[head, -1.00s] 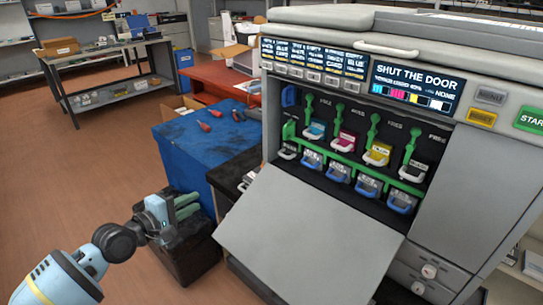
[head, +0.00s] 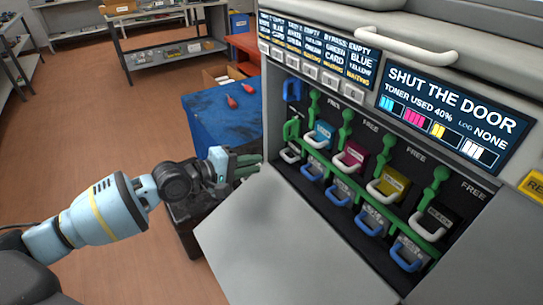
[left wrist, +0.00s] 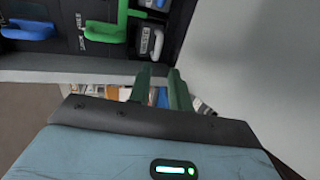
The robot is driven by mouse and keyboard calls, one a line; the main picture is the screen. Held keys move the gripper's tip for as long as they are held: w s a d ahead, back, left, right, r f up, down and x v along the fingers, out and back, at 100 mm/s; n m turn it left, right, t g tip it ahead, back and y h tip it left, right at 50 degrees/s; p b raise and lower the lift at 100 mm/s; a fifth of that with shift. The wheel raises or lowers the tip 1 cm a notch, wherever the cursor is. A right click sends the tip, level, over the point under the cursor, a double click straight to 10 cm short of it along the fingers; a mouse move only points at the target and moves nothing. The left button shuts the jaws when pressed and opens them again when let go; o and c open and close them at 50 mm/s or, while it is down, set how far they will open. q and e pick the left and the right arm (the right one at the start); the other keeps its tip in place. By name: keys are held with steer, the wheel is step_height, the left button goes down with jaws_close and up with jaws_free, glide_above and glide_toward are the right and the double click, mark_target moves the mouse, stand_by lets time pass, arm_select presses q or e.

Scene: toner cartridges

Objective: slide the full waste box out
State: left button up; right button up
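The printer stands open, its front door (head: 285,235) folded down. A small dark box with a white handle (head: 289,154) sits at the left end of the bay, under a green lever (head: 291,129); it looks like the waste box, but I cannot read its label. What seems the same box shows in the left wrist view (left wrist: 145,42), ahead of my fingers and still in its slot. My left gripper (head: 252,165) is open and empty, left of the bay by the door's upper corner. In the left wrist view its green fingers (left wrist: 160,90) stand apart. My right gripper is out of view.
Cartridges with white handles, such as the yellow one (head: 391,184), and blue-handled units fill the bay to the right. The display (head: 453,105) reads "SHUT THE DOOR". A blue bench (head: 217,119) with red tools stands behind my left gripper. Floor to the left is clear.

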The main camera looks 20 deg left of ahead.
mark_target(284, 157)
arm_select(q)
steer(key=shift+w+d, duration=0.2)
steer(key=shift+w, duration=0.05)
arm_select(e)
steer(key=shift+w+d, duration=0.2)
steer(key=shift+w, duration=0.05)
arm_select(q)
steer(key=shift+s+a, duration=0.1)
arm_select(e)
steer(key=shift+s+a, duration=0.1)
